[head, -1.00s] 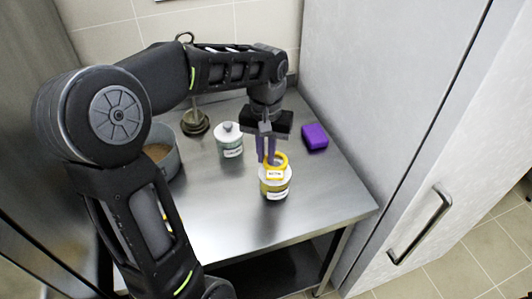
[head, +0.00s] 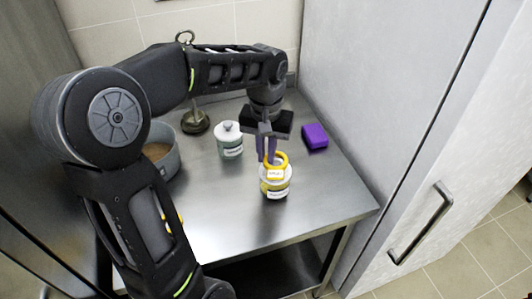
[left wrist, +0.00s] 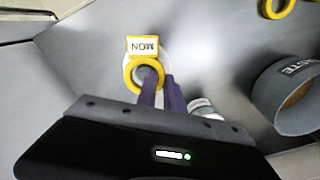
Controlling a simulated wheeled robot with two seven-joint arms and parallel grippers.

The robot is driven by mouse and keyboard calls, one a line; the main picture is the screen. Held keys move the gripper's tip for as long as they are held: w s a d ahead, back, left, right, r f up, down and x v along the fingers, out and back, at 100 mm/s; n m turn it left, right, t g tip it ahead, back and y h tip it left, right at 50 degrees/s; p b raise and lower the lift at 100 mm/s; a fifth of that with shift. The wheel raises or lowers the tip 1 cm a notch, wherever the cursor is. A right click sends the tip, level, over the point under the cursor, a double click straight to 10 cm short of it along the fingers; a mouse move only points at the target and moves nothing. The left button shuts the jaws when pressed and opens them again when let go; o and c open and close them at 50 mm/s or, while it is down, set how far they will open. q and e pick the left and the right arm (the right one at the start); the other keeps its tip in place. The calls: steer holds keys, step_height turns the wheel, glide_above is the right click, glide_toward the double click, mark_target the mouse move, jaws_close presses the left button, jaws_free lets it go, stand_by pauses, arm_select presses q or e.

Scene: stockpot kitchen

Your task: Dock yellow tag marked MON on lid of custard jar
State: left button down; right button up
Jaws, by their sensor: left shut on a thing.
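The yellow tag marked MON (left wrist: 142,46) has a ring (left wrist: 143,75) and a white label that reads upside down in the left wrist view. My left gripper (head: 268,160) has purple fingers and is shut on the tag's ring. The tag also shows in the head view (head: 275,174), over the white lid of a jar with a yellowish body and a white label (head: 277,195). Whether the tag touches the lid cannot be told. The jar's label is too small to read, and the tag hides part of the lid. My right gripper is not in view.
A pale green jar (head: 230,146) stands to the left, with a grey pot (head: 166,168) farther left and a metal weight-like thing (head: 195,124) behind. A purple block (head: 315,136) lies behind right. Another yellow ring (left wrist: 278,6) shows. The steel table (head: 275,228) is clear in front.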

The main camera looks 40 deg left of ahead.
mark_target(266, 159)
arm_select(q)
steer(key=shift+s+d+f, duration=0.1)
steer(key=shift+s+f, duration=0.2)
steer(key=shift+f, duration=0.45)
steer(key=c, duration=1.7)
jaws_free()
steer(key=shift+c, duration=0.2)
steer(key=shift+w+r+p, duration=0.25)
steer(key=shift+r+p, duration=0.7)
steer(key=shift+r, duration=0.15)
step_height(266, 159, up, 4)
steer(key=p, duration=0.3)
steer(key=shift+r, duration=0.1)
step_height(266, 159, up, 5)
steer(key=p, duration=0.3)
